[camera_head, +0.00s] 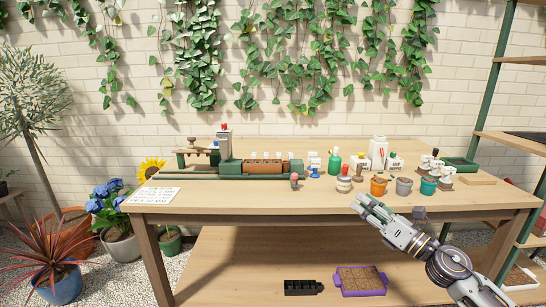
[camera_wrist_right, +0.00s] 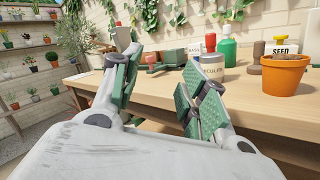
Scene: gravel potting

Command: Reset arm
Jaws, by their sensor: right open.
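My right gripper (camera_head: 362,204) is at the front edge of the wooden table (camera_head: 240,196), below the pots. In the right wrist view its two green-padded fingers (camera_wrist_right: 158,90) are spread apart with nothing between them. An orange pot (camera_head: 378,187) stands on the table near the gripper; it also shows at the right of the right wrist view (camera_wrist_right: 285,74). A grey jar (camera_wrist_right: 208,73) stands behind the right finger in that view. My left gripper does not show in either view.
Grey (camera_head: 404,187) and teal (camera_head: 428,186) pots, a green bottle (camera_head: 335,162) and a planter fixture (camera_head: 266,167) stand on the table. A paper sheet (camera_head: 153,196) lies at the left. The lower shelf holds a purple tray (camera_head: 360,291) and a black tray (camera_head: 300,291). The table's front middle is clear.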

